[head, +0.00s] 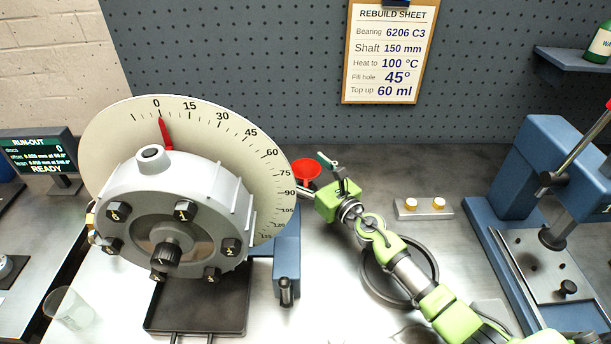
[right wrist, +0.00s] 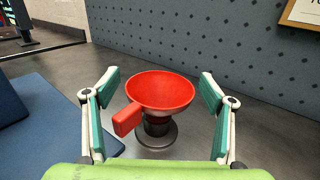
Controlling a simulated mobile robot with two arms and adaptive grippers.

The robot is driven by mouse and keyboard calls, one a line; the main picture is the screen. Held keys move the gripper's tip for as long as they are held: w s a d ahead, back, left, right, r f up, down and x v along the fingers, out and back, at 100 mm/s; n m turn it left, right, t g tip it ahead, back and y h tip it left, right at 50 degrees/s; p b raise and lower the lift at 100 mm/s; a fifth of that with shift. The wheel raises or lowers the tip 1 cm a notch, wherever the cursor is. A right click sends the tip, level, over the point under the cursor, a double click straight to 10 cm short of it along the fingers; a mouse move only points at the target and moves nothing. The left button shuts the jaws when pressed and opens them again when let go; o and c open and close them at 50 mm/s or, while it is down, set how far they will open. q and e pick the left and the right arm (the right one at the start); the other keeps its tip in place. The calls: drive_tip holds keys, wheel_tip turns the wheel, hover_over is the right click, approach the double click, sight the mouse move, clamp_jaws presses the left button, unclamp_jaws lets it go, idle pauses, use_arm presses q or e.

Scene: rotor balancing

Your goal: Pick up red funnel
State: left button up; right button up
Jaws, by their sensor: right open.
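The red funnel (head: 307,171) stands at the back of the bench, just right of the dial disc. In the right wrist view the funnel (right wrist: 160,90) sits bowl up on a dark round stand (right wrist: 156,134), with its tab handle pointing to the lower left. My right gripper (head: 327,166) is close beside the funnel. In the right wrist view its two fingers (right wrist: 157,100) are spread, one on each side of the bowl, with gaps and no visible contact. The funnel's spout is hidden. My left gripper is not in view.
A large dial disc (head: 258,128) with a grey rotor housing (head: 180,215) stands left. A blue block (right wrist: 42,125) lies left of the funnel. A pegboard (head: 270,60) rises behind.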

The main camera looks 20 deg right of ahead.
drive_tip(key=c, duration=1.1)
drive_tip(key=shift+o, duration=0.2)
